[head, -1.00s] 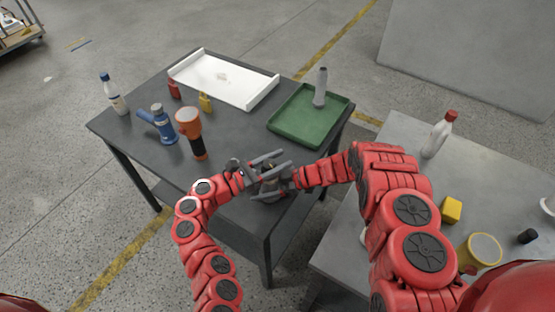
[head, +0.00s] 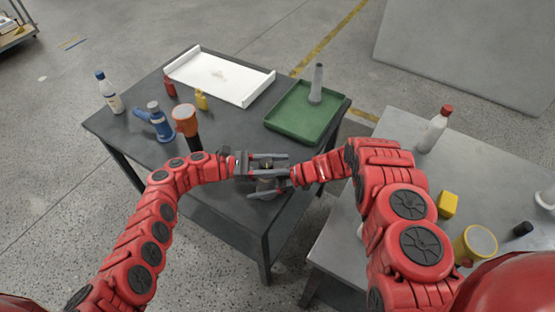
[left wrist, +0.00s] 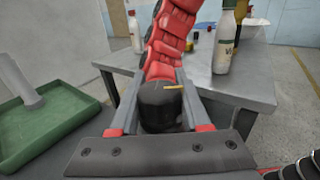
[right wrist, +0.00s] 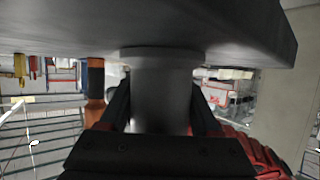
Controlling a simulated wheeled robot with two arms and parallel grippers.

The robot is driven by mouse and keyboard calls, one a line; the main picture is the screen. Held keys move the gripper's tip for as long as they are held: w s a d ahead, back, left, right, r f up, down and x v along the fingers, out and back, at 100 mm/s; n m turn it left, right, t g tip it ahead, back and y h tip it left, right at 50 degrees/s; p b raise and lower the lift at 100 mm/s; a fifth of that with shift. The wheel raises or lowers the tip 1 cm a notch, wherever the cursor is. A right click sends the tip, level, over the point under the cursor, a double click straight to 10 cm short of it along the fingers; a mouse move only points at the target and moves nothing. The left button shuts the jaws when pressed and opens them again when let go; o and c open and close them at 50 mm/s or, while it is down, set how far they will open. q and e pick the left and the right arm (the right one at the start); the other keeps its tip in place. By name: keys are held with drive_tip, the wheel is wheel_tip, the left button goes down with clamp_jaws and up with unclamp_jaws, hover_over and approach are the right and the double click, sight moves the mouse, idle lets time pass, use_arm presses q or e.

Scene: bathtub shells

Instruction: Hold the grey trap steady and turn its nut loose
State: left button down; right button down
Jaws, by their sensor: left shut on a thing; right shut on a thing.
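My right gripper (head: 258,186) is shut on this cylinder, one finger on each side. The nut (left wrist: 160,110) shows in the left wrist view as a dark round piece with a short yellow mark on top. My left gripper (head: 276,165) is shut around this dark piece. In the head view the two grippers meet from opposite sides near the table's front corner and hide most of the trap.
On the dark table (head: 225,140) stand an orange and black flashlight (head: 185,122), a blue tool (head: 158,122) and a bottle (head: 108,92). A green tray (head: 285,132) with a grey upright piece (head: 317,83) and a white tray (head: 225,75) lie behind. A second grey table is at right.

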use_arm(q)
drive_tip(key=shift+w+a+r+g, duration=0.2)
drive_tip(key=shift+w+a+g, duration=0.05)
drive_tip(key=shift+w+g, duration=0.15)
idle(0.4)
drive_tip(key=shift+c, duration=1.9)
unclamp_jaws()
drive_tip(key=a, duration=0.7)
drive_tip(key=shift+w+a, duration=0.2)
drive_tip(key=shift+w, duration=0.1)
